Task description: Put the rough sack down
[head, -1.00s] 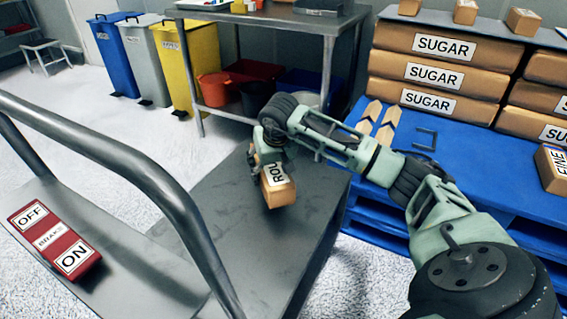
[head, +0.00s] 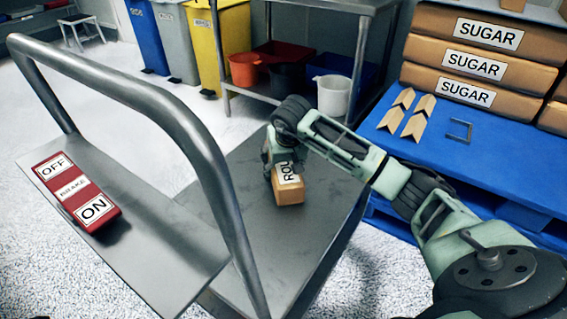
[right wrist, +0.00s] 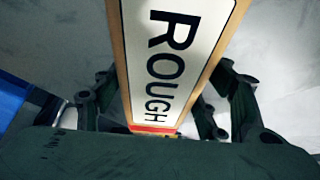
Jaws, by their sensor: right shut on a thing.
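The rough sack (head: 290,190) is a small tan block with a white label, at the middle of the head view. Its label reads ROUGH in the right wrist view (right wrist: 172,62). My right gripper (head: 272,170) is shut on the sack from above, with fingers on both sides of it in the right wrist view. The sack is over the grey cart deck (head: 240,240); I cannot tell for sure whether its bottom touches the deck. My left gripper is not in view.
The cart's handle (head: 185,115) rises at the left, beside a red brake switch (head: 78,192). A blue pallet (head: 480,150) with sugar sacks (head: 475,65) stands at the right. A steel table (head: 305,5) and bins are behind. The deck around the sack is clear.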

